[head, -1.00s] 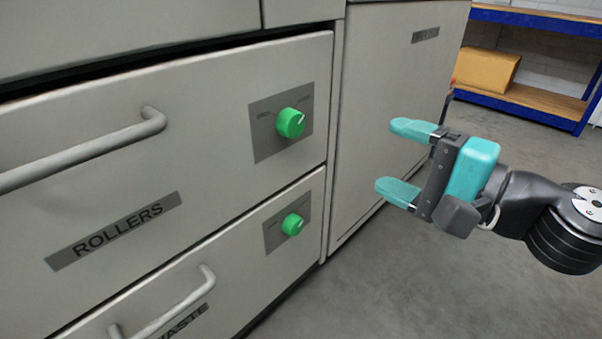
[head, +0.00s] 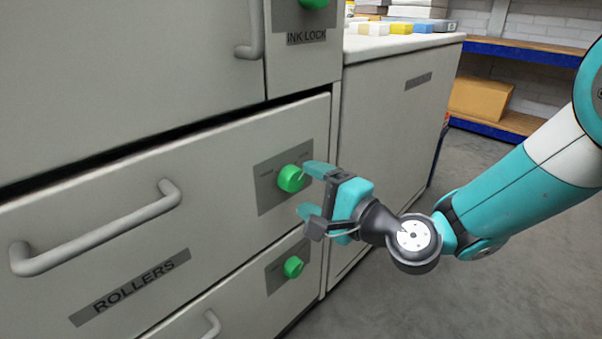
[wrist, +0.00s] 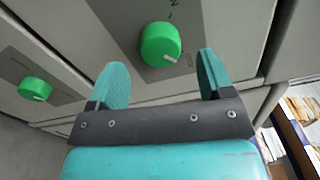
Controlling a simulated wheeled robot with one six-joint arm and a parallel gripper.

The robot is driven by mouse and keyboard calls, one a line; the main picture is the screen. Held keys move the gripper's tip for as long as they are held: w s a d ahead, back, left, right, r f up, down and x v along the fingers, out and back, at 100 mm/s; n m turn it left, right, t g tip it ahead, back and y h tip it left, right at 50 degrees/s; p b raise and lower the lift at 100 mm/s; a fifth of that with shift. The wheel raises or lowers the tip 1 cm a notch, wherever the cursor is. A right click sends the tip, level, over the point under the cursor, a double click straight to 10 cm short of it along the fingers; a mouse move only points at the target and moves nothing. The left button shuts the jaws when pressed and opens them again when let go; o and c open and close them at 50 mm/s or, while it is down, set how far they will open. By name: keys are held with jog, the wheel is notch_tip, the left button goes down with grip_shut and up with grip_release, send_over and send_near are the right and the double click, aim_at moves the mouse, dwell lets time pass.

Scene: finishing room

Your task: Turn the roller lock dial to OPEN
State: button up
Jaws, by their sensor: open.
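The roller lock dial (head: 291,178) is a green round knob with a white mark, on a grey plate (head: 268,198) at the right end of the drawer labelled ROLLERS (head: 128,285). In the wrist view the dial (wrist: 160,44) lies ahead of and between my two fingers, with its white mark toward the lower right. My gripper (head: 309,190) is open and empty, just right of the dial in the head view. The fingertips look close to the dial, not closed on it. The plate's lettering is too small to read.
A second green dial (head: 293,267) sits on the drawer below, and another (head: 314,2) is above the INK LOCK label. The ROLLERS drawer handle (head: 100,230) sticks out at left. A cabinet (head: 385,150) stands right. Open floor lies at lower right.

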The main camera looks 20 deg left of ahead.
aim_at(297, 182)
jog(key=shift+x, duration=1.6)
jog(key=shift+c, duration=0.2)
jog(key=c, duration=0.9)
